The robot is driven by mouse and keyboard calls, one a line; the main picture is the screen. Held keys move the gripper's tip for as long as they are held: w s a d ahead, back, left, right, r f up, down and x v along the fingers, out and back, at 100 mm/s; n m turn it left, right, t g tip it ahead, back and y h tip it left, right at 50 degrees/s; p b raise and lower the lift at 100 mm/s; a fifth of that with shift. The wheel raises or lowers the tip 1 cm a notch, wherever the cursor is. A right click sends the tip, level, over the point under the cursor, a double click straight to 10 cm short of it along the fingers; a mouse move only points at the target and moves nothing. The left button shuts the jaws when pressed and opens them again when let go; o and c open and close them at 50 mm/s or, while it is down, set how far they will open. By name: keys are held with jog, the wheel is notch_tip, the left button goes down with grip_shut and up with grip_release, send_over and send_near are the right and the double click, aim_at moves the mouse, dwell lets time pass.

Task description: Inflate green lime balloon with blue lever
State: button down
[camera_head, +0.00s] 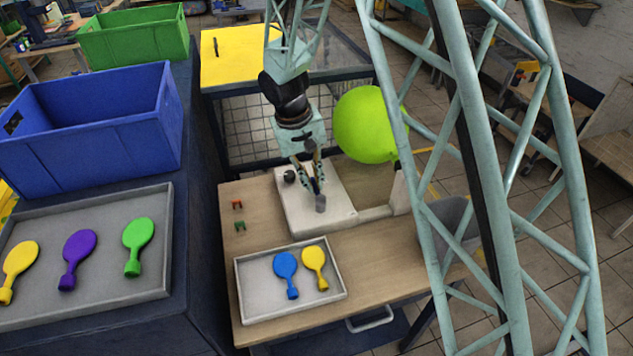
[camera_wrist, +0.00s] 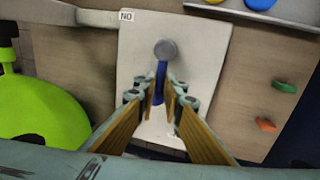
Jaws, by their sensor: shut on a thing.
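The lime green balloon (camera_head: 365,125) is large and round, at the right end of the white pump unit (camera_head: 340,200). It also shows at the left in the wrist view (camera_wrist: 45,118). The blue lever (camera_wrist: 160,82) stands on the white base plate (camera_wrist: 190,40) and has a grey cylindrical end (camera_wrist: 166,50). My gripper (camera_head: 314,183) is over the plate, with its fingers (camera_wrist: 161,97) shut on the blue lever. The fingers hide part of the lever. A dark round knob (camera_head: 290,176) sits to the left of my gripper in the head view.
A tray (camera_head: 292,310) on the wooden table holds a blue and a yellow flat balloon. Red (camera_head: 238,205) and green (camera_head: 240,226) clips lie left of the plate. A larger tray (camera_head: 100,312) and a blue crate (camera_head: 95,150) stand on the left. A "NO" label (camera_wrist: 126,15) marks the plate.

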jog(key=c, duration=2.7)
grip_release()
jog(key=shift+c, duration=0.2)
jog(key=shift+r, duration=0.2)
notch_tip(320, 180, up, 11)
jog(key=a, duration=0.2)
jog(key=shift+s+a+r, duration=0.15)
jog(key=shift+s+r, duration=0.05)
jog(key=shift+s, duration=0.15)
